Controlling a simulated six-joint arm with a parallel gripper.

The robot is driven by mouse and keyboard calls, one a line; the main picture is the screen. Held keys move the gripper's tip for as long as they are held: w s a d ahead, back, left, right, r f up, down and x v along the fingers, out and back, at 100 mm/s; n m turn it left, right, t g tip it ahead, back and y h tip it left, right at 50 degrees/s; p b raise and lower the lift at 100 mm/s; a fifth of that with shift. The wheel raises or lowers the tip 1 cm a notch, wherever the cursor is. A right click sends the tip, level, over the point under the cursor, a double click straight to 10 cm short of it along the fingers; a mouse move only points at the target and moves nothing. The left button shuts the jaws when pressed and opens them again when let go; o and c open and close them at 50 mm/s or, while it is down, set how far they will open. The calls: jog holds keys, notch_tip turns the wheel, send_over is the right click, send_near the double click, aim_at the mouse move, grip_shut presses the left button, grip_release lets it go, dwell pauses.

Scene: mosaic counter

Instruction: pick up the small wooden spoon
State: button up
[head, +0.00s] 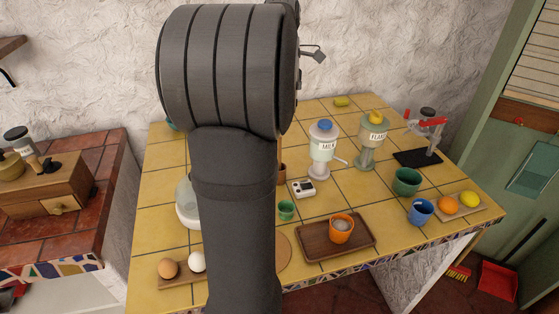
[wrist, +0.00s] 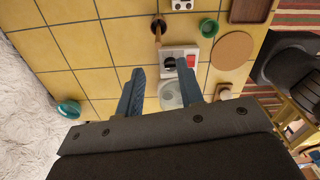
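A small brown pot (wrist: 157,40) stands near the top middle of the wrist view. A thin wooden handle, seemingly the small wooden spoon (wrist: 158,22), shows at the pot; its full shape is not clear. In the head view the brown pot (head: 282,174) is partly hidden behind my arm, with a thin upright brown piece above it. My gripper (wrist: 160,68) is open, its two blue fingers apart and nothing held between them. In the wrist view the pot lies beyond the fingertips. My gripper is hidden in the head view.
A white appliance with a red part (wrist: 178,62) and a pale round vessel (wrist: 170,95) sit near the fingers. A green cup (wrist: 209,27), round board (wrist: 232,50) and brown tray (head: 310,254) lie nearby. A teal bowl (wrist: 68,108) stands apart. Tiles left of the pot are clear.

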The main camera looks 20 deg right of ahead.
notch_tip(320, 180, down, 9)
jog(key=shift+f, duration=0.1)
jog(key=shift+w+a+f, duration=0.15)
jog(key=shift+f, duration=2.55)
jog(key=shift+c, duration=0.2)
grip_shut()
